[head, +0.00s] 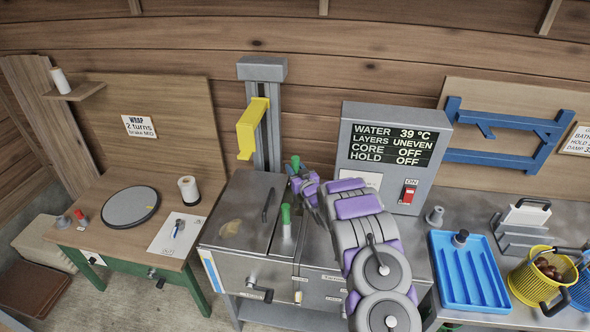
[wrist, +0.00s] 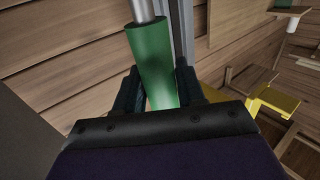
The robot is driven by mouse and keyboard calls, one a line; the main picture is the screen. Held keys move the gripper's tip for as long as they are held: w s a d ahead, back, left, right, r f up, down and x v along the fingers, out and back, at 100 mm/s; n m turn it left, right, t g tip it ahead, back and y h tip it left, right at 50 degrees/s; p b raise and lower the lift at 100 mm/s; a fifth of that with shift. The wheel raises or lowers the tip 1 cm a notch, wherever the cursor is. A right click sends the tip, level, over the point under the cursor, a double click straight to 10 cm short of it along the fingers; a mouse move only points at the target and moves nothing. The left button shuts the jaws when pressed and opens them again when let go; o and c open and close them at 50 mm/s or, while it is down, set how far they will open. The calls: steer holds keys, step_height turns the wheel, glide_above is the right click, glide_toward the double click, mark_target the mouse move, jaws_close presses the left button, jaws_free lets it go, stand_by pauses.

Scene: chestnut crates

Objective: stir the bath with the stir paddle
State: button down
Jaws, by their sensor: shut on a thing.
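The paddle's lower end is hidden in the head view. The bath's left part has a flat lid with a dark handle.
The display (head: 393,146) reads water 39 °C, layers uneven, core off, hold off. A yellow bracket (head: 251,127) on a post stands behind the bath. A blue tray (head: 468,272) and yellow basket (head: 527,283) are right. A wooden table (head: 101,190) with a turntable is left.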

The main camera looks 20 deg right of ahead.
steer(key=shift+s+a+f+n+t+b, duration=0.15)
steer(key=shift+s+a+n+t+b, duration=0.25)
steer(key=shift+s+a+t+b, duration=0.25)
steer(key=shift+s+a+f+n+t+b, duration=0.15)
steer(key=shift+s+a+n+t+b, duration=0.25)
steer(key=shift+s, duration=0.4)
steer(key=shift+s+a+f+n+t+b, duration=0.15)
steer(key=shift+s+a+n+t+b, duration=0.35)
steer(key=shift+s, duration=0.25)
steer(key=c, duration=0.8)
jaws_free()
steer(key=shift+d, duration=0.2)
steer(key=shift+s+d+r+p+v, duration=0.15)
steer(key=shift+r+v, duration=0.35)
steer(key=shift+v, duration=2.25)
steer(key=shift+s+r+p+v, duration=0.15)
steer(key=shift+r+v, duration=0.3)
steer(key=shift+v, duration=2.3)
steer(key=shift+s+d+r+p+v, duration=0.15)
steer(key=shift+r+v, duration=0.35)
steer(key=shift+v, duration=2.25)
steer(key=shift+a, duration=0.1)
